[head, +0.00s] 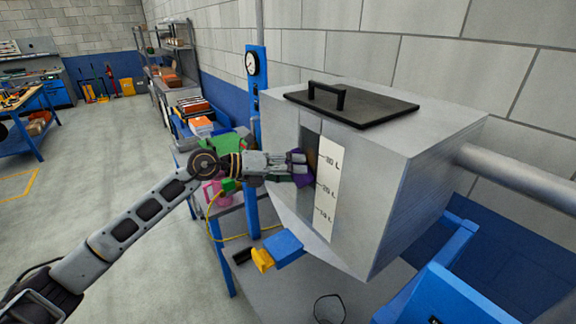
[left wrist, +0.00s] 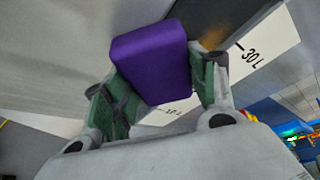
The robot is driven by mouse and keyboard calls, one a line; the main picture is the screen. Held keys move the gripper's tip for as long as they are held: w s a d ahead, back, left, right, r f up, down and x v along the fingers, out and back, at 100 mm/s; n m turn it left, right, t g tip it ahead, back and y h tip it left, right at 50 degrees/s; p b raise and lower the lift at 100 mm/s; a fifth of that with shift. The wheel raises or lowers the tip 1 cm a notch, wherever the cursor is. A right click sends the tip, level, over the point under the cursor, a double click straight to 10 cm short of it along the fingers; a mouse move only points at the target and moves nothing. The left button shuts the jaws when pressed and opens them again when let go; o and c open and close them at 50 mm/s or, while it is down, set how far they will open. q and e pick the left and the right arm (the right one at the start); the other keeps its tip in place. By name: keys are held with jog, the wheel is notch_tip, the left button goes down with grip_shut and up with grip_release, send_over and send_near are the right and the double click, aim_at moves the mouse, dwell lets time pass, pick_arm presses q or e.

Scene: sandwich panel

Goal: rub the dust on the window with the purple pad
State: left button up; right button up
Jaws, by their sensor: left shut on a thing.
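My left gripper (head: 290,168) reaches in from the left to the front of a grey metal tank (head: 375,190). It is shut on the purple pad (head: 303,175), which also shows large between the green-padded fingers in the left wrist view (left wrist: 152,58). The window (head: 309,150) is a dark vertical strip in the tank's front, left of a white scale marked in litres (head: 328,185). The pad is at the window's middle height; I cannot tell whether it touches. A brown dust patch (left wrist: 215,36) shows just beside the pad, near the 30 L mark. My right gripper is not in view.
A black lid with a handle (head: 350,108) lies on the tank. A blue post with a gauge (head: 254,100) stands behind my gripper. A blue and yellow thing (head: 278,250) is below the tank's left side. A pipe (head: 520,178) leaves the tank's right side.

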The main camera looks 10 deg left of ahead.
aim_at(318, 170)
pick_arm(q)
jog(key=shift+s+d, duration=0.6)
jog(key=shift+d, duration=0.05)
jog(key=shift+s+d, duration=0.15)
jog(key=shift+s+d, duration=1.25)
jog(key=shift+r, duration=0.1)
jog(key=shift+r, duration=1.25)
jog(key=shift+a, duration=0.1)
jog(key=shift+w, duration=0.1)
